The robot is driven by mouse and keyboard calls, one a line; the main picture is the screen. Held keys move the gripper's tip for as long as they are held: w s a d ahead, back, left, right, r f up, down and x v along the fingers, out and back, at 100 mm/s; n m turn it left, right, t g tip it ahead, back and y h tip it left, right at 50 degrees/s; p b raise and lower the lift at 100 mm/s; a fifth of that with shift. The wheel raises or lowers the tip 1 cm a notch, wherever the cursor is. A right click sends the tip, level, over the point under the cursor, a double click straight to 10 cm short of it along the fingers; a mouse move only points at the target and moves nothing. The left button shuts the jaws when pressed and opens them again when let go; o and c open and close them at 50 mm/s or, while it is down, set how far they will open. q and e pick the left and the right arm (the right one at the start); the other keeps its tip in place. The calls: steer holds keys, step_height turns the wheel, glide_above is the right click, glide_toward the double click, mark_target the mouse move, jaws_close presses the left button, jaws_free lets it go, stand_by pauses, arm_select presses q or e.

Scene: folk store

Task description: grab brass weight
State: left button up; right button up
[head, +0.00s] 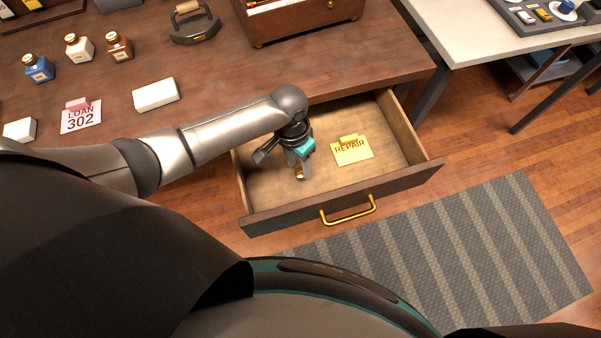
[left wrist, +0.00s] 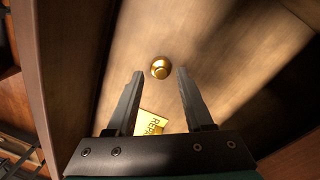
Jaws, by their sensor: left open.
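The brass weight (left wrist: 160,68) is a small round golden piece on the drawer floor. In the left wrist view it lies just beyond and between my two open fingertips. In the head view only a little of the brass weight (head: 299,173) shows at my left gripper (head: 302,174), which points down into the open drawer. My left gripper (left wrist: 160,72) is open, and I see no contact with the weight in the wrist view. My right gripper is not in view.
The wooden drawer (head: 408,177) is pulled out, with a brass handle (head: 350,213). A yellow REPAIR tag (head: 352,152) lies inside, right of my gripper. The desk (head: 226,78) holds bottles, white blocks and a LOAN 302 card (head: 80,118).

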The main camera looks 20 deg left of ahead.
mark_target(300, 170)
arm_select(q)
steer(key=shift+d+f+b, duration=0.15)
steer(key=shift+f+b, duration=0.25)
steer(key=shift+f, duration=1.15)
steer(key=shift+c, duration=0.4)
jaws_close()
steer(key=shift+r, duration=0.1)
